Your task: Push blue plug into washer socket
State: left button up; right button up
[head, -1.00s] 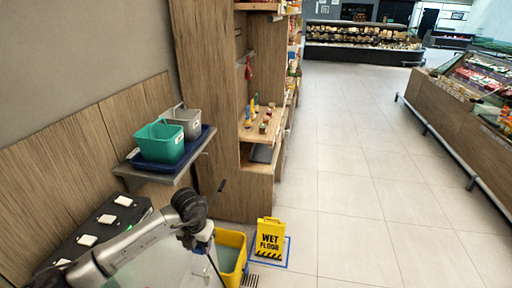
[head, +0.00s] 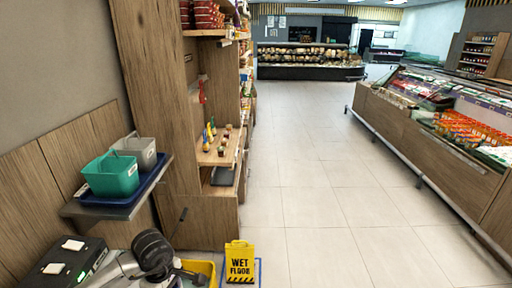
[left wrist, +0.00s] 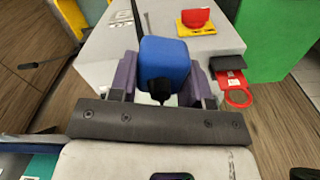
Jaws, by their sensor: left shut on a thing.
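The blue plug (left wrist: 165,65) is a block with a black lower end, seen in the left wrist view. My left gripper (left wrist: 163,80) is shut on it, with a purple finger at each side. The plug is over or against the light grey body (left wrist: 105,50) of a machine. I cannot tell whether it touches a socket; no socket opening shows clearly. In the head view my left arm is low at the left and its gripper is not clear. My right gripper is in neither view.
The grey body carries a red and yellow switch (left wrist: 196,20) and a red ring tag (left wrist: 236,88); a green block (left wrist: 275,35) stands beside it. In the head view, a shelf tray (head: 152,186) holds teal and grey bins, and a yellow wet-floor sign (head: 239,262) stands nearby. The aisle is clear.

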pick_arm(q)
jog(key=s+d+r+m, duration=0.4)
jog(key=s+r+m, duration=0.3)
jog(key=s+m, duration=0.5)
jog(key=s+r+m+p, duration=0.1)
jog(key=s+r+p, duration=0.1)
jog(key=r+p, duration=1.6)
jog(key=s+a+r+m+p, duration=0.1)
jog(key=s+r+p, duration=0.2)
jog(key=r+p, duration=1.5)
jog(key=shift+s+r+p, duration=0.15)
jog(key=shift+r+p, duration=0.2)
jog(key=shift+r, duration=0.2)
jog(key=w+d+r+m, duration=0.1)
jog(key=w+d+m, duration=0.1)
jog(key=d+m, duration=0.2)
jog(key=w+d+r+m, duration=0.1)
jog(key=w+d+m, duration=0.2)
jog(key=d, duration=0.6)
jog(key=shift+w+d+r+m, duration=0.15)
jog(key=shift+w+d+m, duration=0.2)
jog(key=shift+m, duration=0.25)
